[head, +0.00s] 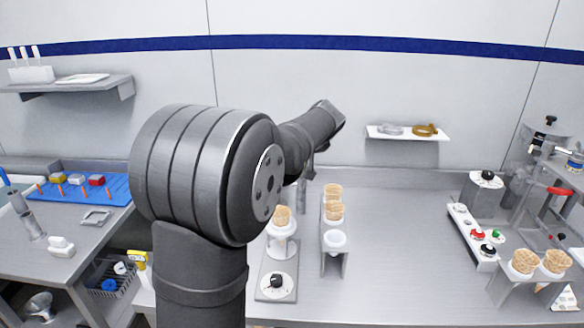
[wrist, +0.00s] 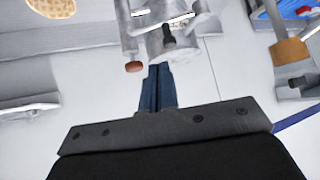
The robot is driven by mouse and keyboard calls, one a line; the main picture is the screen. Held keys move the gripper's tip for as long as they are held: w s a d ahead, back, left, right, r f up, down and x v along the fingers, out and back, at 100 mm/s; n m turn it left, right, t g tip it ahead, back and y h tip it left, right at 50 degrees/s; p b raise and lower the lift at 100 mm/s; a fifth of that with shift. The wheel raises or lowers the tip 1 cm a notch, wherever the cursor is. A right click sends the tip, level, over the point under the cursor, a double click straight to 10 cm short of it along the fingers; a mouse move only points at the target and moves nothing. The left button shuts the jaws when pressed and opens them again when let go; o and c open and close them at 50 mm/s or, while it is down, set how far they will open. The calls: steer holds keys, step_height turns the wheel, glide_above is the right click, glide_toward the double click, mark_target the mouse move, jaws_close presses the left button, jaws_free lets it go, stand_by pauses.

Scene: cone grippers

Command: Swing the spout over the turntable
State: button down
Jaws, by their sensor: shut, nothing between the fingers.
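My gripper (wrist: 158,72) shows in the wrist view, its dark blue fingers closed together and empty. Just beyond the fingertips is a metal fixture (wrist: 175,45) with a grey cylinder and dark bolt. A thin rod ending in a reddish-brown knob (wrist: 133,66) hangs beside it, left of the fingertips; this looks like the spout assembly, but I cannot tell which part is the spout. Contact cannot be told. In the head view my arm hides the gripper and this fixture. A white round stand (head: 282,247) holding a cone (head: 281,216) may be the turntable; it is partly hidden.
A dial base (head: 275,287) stands at the front of the bench. A cone rack (head: 334,243) is right of it. At right are a button panel (head: 473,238), another cone rack (head: 507,285) and a red-handled machine (head: 560,190). A blue tray (head: 115,188) lies left.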

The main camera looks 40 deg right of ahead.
steer(key=shift+s+d+f, duration=0.5)
steer(key=shift+d+f, duration=0.05)
steer(key=shift+f, duration=0.15)
steer(key=shift+w+f, duration=0.1)
steer(key=x, duration=0.9)
steer(key=shift+w+d+f, duration=0.1)
steer(key=shift+w+d, duration=0.15)
steer(key=shift+w, duration=0.1)
steer(key=shift+s+a+h, duration=0.15)
steer(key=shift+s+h, duration=0.1)
steer(key=shift+h, duration=0.25)
